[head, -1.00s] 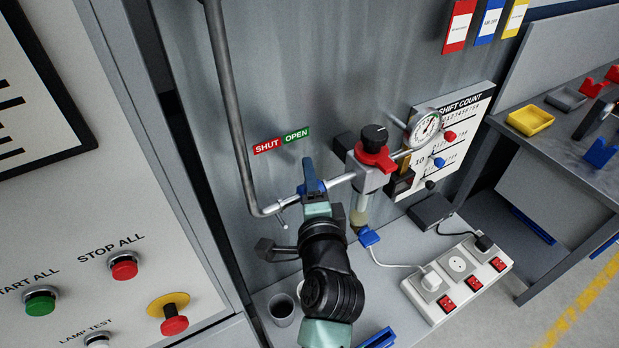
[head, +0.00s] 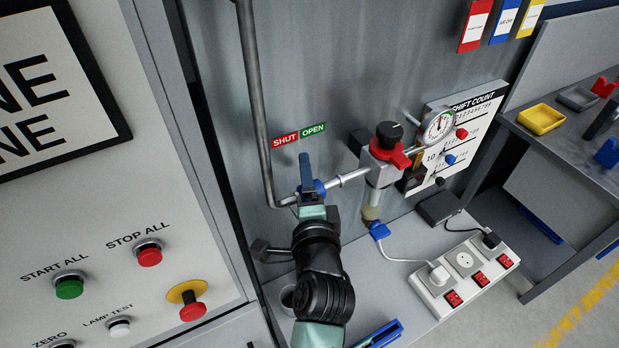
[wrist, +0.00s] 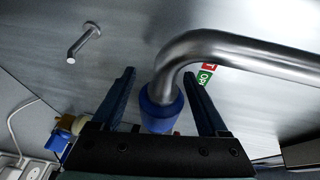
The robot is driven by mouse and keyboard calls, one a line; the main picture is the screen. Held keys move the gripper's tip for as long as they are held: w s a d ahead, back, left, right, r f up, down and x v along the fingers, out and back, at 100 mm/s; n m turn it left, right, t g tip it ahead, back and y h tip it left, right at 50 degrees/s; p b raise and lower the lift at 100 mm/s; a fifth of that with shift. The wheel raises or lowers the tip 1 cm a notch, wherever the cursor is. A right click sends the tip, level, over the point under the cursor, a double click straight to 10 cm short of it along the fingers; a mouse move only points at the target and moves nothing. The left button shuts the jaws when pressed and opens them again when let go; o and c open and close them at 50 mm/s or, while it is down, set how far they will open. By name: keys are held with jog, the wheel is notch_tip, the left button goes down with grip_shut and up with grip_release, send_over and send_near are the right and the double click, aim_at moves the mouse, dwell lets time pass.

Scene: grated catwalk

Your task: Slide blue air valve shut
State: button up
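The blue sleeve of the air valve (head: 320,187) sits on the thin silver pipe (head: 347,179), below the SHUT and OPEN label (head: 299,135). My gripper (head: 305,168) partly hides it in the head view. In the wrist view the blue sleeve (wrist: 160,113) is on the pipe close to its bend, between the two fingers of my gripper (wrist: 162,88). The fingers are apart, with a gap visible on both sides of the sleeve. I cannot tell whether either finger touches it. Part of the label (wrist: 207,76) shows behind the right finger.
A red-handled valve block (head: 383,165) and a pressure gauge (head: 438,127) stand to the right along the pipe. A power strip (head: 463,271) and cable lie below. A button panel (head: 120,240) is at left. A metal peg (wrist: 83,42) sticks out in the wrist view.

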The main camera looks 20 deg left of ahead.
jog(key=shift+w+d, duration=0.1)
jog(key=b+v, duration=0.3)
jog(key=v, duration=1)
jog(key=shift+b, duration=0.4)
jog(key=shift+f, duration=0.1)
